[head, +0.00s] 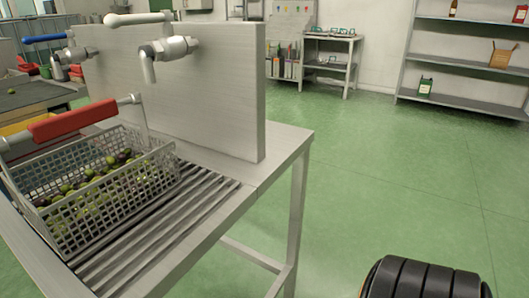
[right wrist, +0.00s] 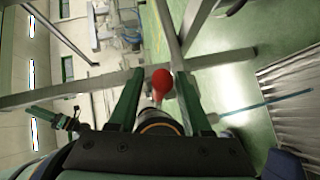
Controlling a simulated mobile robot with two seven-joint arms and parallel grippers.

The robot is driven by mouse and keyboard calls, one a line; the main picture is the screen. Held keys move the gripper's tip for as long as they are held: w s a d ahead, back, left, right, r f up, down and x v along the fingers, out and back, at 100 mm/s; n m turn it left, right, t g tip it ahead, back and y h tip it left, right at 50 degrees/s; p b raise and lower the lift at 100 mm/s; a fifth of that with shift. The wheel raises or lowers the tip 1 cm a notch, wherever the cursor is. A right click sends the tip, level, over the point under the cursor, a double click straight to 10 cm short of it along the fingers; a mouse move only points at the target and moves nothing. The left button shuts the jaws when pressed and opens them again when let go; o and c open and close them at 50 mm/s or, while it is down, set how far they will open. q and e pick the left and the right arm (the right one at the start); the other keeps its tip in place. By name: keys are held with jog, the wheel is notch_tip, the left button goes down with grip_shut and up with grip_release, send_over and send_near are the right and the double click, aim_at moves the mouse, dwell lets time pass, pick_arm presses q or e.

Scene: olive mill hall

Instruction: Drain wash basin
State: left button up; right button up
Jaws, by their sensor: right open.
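In the right wrist view, my right gripper (right wrist: 160,74) is open, its two dark green fingers on either side of a red rounded knob (right wrist: 161,80). The knob tops a pale shaft. Whether the fingers touch it is unclear. In the head view, a metal wash stand (head: 285,150) has a tall back panel (head: 210,85), a tap with a white lever (head: 138,19) and one with a blue lever (head: 46,39). The basin's inside and drain are not visible. My left gripper is not in view.
Stand legs and bars (right wrist: 165,25) lie close beyond my right fingers. A yellow container (head: 22,127) stands behind the basket.

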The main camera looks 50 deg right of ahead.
jog(key=v, duration=1.2)
jog(key=shift+d, duration=0.25)
jog(key=shift+s, duration=0.15)
